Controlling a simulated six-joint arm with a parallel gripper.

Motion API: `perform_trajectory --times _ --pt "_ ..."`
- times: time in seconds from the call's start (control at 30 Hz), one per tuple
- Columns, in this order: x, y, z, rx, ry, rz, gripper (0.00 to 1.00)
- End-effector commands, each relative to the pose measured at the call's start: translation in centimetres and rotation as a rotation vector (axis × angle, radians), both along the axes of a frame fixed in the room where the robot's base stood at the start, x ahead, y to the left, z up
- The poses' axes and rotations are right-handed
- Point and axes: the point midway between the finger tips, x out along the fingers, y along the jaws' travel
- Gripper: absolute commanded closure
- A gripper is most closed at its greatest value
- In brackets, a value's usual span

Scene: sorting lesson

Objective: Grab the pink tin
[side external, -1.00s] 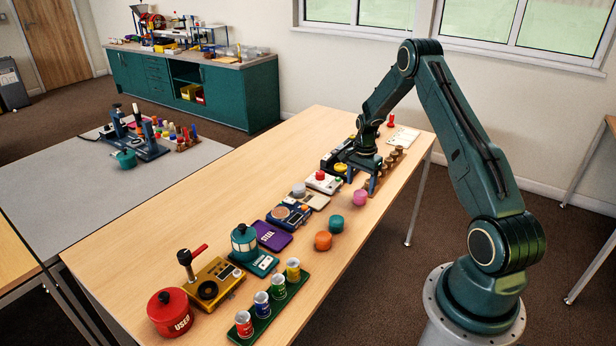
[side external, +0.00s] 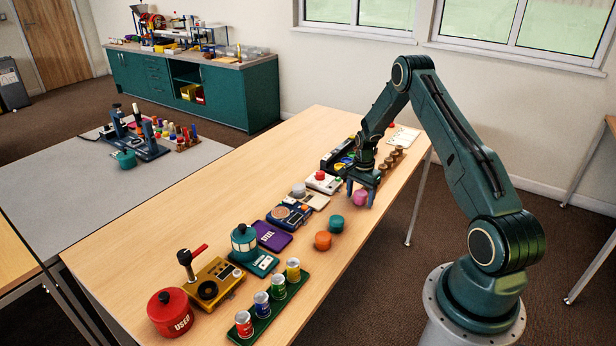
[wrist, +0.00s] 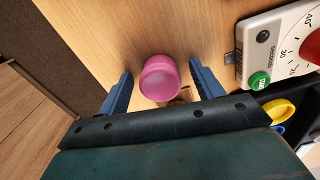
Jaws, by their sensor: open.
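The pink tin (side external: 360,197) stands on the wooden table near its right edge, in line with the teal and orange tins. My gripper (side external: 362,193) is open above and around it, with a finger on either side in the side view. In the wrist view the pink tin (wrist: 160,78) lies between the two blue fingers of my gripper (wrist: 160,85), with a gap visible on both sides. The fingers do not appear to touch it. Whether the fingertips reach down to table height cannot be told.
A teal tin (side external: 335,223) and an orange tin (side external: 323,240) stand close in front of the pink one. A white device with a red knob (side external: 322,182) is to the left. Several brown pegs (side external: 394,158) stand behind. The table's right edge is near.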

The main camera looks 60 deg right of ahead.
Motion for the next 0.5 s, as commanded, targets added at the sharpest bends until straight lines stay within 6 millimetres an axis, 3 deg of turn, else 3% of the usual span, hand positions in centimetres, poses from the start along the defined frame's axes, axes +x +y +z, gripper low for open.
perform_trajectory --times 0.27,0.5 --pt "0.0 0.01 0.04 0.0 0.0 0.0 0.34" --pt "0.0 0.01 0.05 0.0 0.0 0.0 0.79"
